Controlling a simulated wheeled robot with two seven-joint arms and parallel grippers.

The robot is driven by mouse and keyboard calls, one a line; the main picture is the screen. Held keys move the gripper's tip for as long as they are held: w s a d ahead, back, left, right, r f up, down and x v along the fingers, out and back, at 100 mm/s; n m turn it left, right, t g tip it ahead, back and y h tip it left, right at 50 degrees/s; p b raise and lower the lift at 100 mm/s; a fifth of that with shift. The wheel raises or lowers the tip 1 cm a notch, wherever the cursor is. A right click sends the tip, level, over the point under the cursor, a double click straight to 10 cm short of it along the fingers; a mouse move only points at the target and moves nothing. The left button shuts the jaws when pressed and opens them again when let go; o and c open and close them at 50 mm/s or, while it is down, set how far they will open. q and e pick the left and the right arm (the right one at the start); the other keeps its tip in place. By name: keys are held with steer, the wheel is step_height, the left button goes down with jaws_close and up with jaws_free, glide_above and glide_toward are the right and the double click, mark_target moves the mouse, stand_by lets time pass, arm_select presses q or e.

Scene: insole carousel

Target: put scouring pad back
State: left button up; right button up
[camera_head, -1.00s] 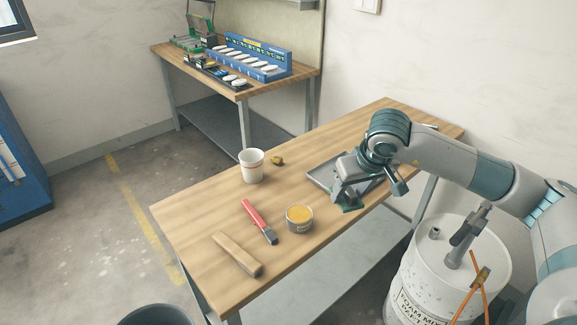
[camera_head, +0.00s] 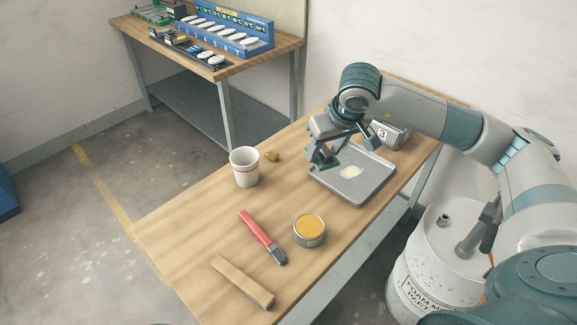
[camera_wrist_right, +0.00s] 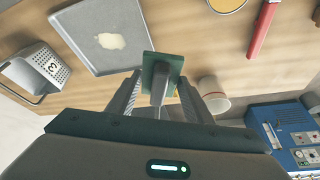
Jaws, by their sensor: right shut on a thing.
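The green scouring pad (camera_head: 322,160) is held in my right gripper (camera_head: 335,150), above the left edge of the grey tray (camera_head: 374,196). In the right wrist view the pad (camera_wrist_right: 163,62) shows between the two fingers (camera_wrist_right: 160,92), which are shut on it. The tray (camera_wrist_right: 84,48) holds a pale, cream-coloured patch (camera_head: 351,172). My left gripper is in neither view.
A white cup (camera_head: 245,168) and a small yellowish lump (camera_head: 271,156) are left of the tray. A red-handled brush (camera_head: 258,232), an open tin of yellow stuff (camera_head: 309,229) and a wooden strip (camera_head: 243,281) lie nearer. A white drum (camera_head: 430,245) stands right of the table.

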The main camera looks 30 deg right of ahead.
steer(key=shift+s, duration=0.1)
steer(key=w+a+f, duration=0.1)
steer(key=w+f, duration=0.1)
steer(key=w, duration=0.1)
steer(key=w+f+b, duration=0.1)
steer(key=w+f, duration=0.2)
steer(key=w, duration=0.1)
steer(key=w+a+f, duration=0.1)
steer(key=w+f, duration=0.1)
steer(key=w, duration=0.2)
steer(key=shift+w+a+f+b, duration=0.15)
steer(key=shift+w+a+b, duration=0.05)
steer(key=shift+a+b, duration=0.15)
steer(key=shift+f, duration=0.4)
step_height(320, 180, down, 3)
steer(key=shift+r+b, duration=0.1)
steer(key=shift+b, duration=0.4)
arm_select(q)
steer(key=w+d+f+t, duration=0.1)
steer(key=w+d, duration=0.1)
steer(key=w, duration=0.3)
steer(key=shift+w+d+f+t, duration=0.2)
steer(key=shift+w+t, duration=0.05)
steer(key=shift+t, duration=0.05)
